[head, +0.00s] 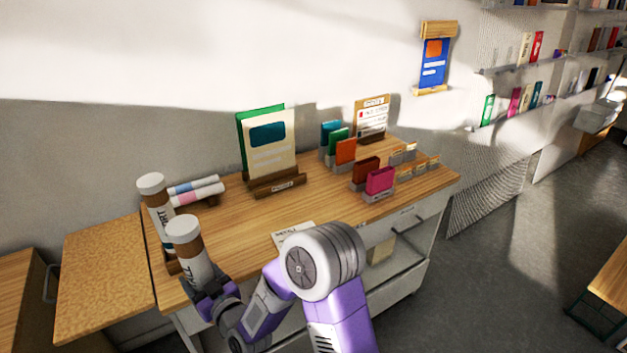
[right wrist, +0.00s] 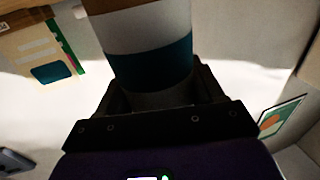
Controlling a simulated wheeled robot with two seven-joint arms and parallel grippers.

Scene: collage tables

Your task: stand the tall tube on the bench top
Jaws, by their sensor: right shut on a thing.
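A tall tube (head: 190,252) with a white cap, a brown band and a white label is held by my right gripper (head: 212,297) at the front left of the bench top (head: 240,225). It is close to upright, leaning a little. My right gripper is shut around its lower part. In the right wrist view, the tube (right wrist: 148,60) shows white, teal and grey bands between the jaws. Whether its base touches anything is hidden. A second similar tube (head: 157,204) stands just behind it at the bench's left end. My left gripper is out of view.
Rolled papers (head: 197,190) lie on a small rack behind the tubes. A green and cream card display (head: 268,145) stands at the back. Colored card holders (head: 380,181) fill the right side. A paper sheet (head: 294,234) lies near the front edge. The middle of the bench is mostly clear.

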